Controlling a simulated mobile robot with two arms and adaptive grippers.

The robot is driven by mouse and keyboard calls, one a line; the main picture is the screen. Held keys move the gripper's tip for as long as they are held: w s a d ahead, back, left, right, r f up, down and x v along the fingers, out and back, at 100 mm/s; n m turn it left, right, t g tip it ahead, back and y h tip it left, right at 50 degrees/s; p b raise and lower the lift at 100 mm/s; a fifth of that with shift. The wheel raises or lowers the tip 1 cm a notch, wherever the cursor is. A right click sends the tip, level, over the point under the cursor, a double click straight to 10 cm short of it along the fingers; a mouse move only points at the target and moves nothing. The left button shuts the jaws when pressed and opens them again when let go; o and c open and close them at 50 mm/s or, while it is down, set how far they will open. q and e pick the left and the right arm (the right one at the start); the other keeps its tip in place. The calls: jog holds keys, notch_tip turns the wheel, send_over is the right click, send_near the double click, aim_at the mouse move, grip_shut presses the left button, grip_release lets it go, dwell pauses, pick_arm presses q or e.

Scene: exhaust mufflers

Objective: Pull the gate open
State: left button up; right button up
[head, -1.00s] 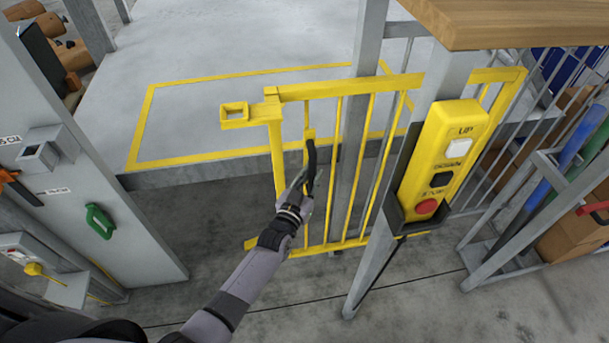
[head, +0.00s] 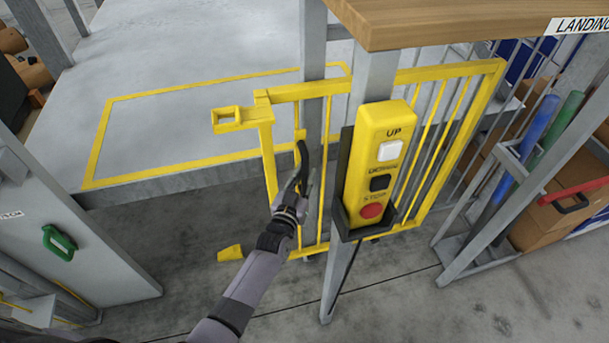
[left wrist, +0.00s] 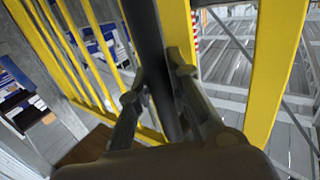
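The yellow gate (head: 294,92) stands at an angle in the head view, its free end with the square latch bracket (head: 228,119) apart from the grey panel on the left. A black curved handle (head: 303,165) is on the gate near its free end. My left gripper (head: 300,183) is at this handle. In the left wrist view my left gripper's fingers (left wrist: 158,82) lie on both sides of the black handle bar (left wrist: 151,40) and appear closed on it. The yellow gate bars (left wrist: 272,70) stand on either side. My right gripper is not in view.
A yellow control box (head: 377,160) on a grey post stands in front of the gate, below a wooden top (head: 440,20). A grey panel with a green handle (head: 59,242) is at left. Behind lies a grey platform (head: 200,60).

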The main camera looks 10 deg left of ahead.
pick_arm(q)
jog(key=o, duration=0.4)
jog(key=shift+o, duration=0.2)
jog(key=s+a, duration=0.1)
jog(key=s, duration=1.1)
jog(key=shift+a, duration=0.25)
jog(key=s+a+f+m+g, duration=0.1)
jog(key=s+f+g, duration=0.3)
jog(key=s+f, duration=0.7)
jog(key=s+a+f+g, duration=0.1)
jog(key=s+f+g, duration=0.35)
jog(key=f, duration=1.25)
jog(key=s+a+f+g, duration=0.2)
jog(key=s+f, duration=0.2)
jog(key=s, duration=0.5)
jog(key=s+a+f+g+y, duration=0.1)
jog(key=s+a+f+g, duration=0.2)
jog(key=s, duration=0.6)
jog(key=s+a+f+g+y, duration=0.1)
jog(key=s+a+f+g, duration=0.2)
jog(key=s+f, duration=0.3)
jog(key=s, duration=0.3)
jog(key=shift+s+a+f+p, duration=0.15)
jog(key=shift+a+f+p, duration=0.1)
jog(key=shift+f+p, duration=0.15)
